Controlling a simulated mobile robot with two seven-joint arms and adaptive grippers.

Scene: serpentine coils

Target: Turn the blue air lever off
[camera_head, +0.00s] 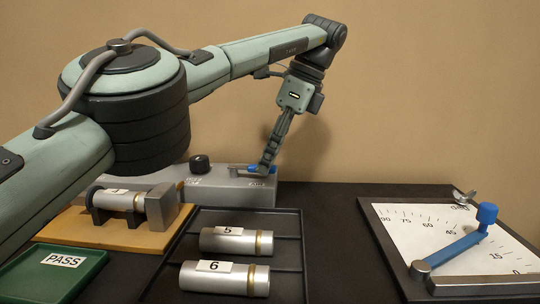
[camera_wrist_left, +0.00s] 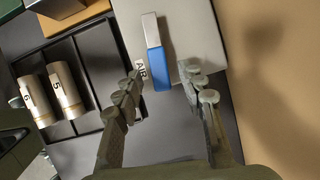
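The blue air lever (camera_head: 256,168) is on top of the grey box at the back, partly hidden by my left gripper in the head view. In the left wrist view the lever (camera_wrist_left: 160,72) has a silver section and a blue end, beside a label reading AIR. My left gripper (camera_head: 267,162) reaches down to the lever from above. In the left wrist view its fingers (camera_wrist_left: 165,78) are apart, one on each side of the blue end, with gaps visible. Contact cannot be told. My right gripper is not in view.
The grey box (camera_head: 230,193) also carries a black knob (camera_head: 199,165). In front are a dark tray (camera_head: 303,238) with cylinders 5 and 6, a wooden stand (camera_head: 75,226) with another cylinder, and a green PASS tray (camera_head: 25,275). An angle gauge board (camera_head: 400,225) with a blue-handled arm lies right.

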